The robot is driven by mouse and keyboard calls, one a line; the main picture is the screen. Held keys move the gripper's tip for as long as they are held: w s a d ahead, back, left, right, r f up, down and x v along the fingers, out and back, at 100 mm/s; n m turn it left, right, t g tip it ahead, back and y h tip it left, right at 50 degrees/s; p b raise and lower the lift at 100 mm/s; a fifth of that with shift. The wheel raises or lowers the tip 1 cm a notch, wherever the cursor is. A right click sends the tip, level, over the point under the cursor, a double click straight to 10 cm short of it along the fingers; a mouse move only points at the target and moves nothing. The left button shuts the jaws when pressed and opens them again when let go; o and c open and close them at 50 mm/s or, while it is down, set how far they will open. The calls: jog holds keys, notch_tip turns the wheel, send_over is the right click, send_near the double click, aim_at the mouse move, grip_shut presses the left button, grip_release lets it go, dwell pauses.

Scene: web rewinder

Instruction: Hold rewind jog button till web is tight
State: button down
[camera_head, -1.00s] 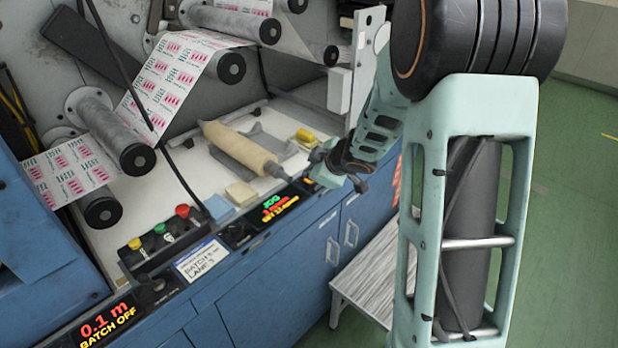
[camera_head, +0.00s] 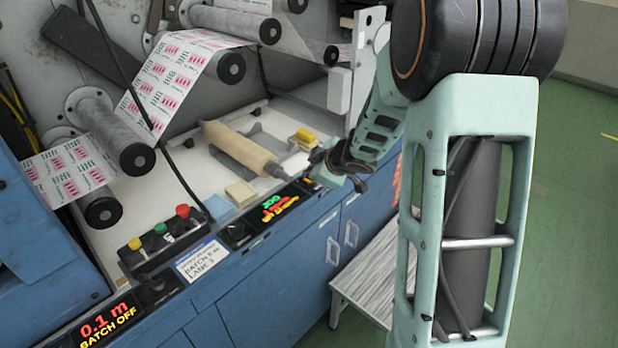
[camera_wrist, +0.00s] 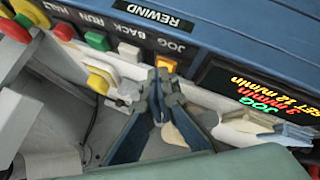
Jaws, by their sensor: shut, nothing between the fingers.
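The JOG button (camera_wrist: 166,63) glows orange under its JOG label in the wrist view, at the end of the row below the REWIND label (camera_wrist: 153,14). My gripper (camera_wrist: 160,84) is shut and empty, with its fingertips right at this button; I cannot tell how far it is pressed. In the head view my gripper (camera_head: 322,176) is at the right end of the console, and the button is hidden there. The printed web (camera_head: 168,84) runs straight between the rollers and down to the left. The rewind display (camera_wrist: 265,100) shows JOG and SET 12 m/min.
White, green and red buttons (camera_wrist: 97,41) sit beside the JOG button. Another button box (camera_head: 160,238) stands at the left of the console. A step stool (camera_head: 372,275) stands on the floor.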

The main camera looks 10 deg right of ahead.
aim_at(310, 181)
jog(key=shift+r+p, duration=1)
jog(key=shift+p, duration=0.1)
notch_tip(310, 181, up, 5)
jog(key=p, duration=0.5)
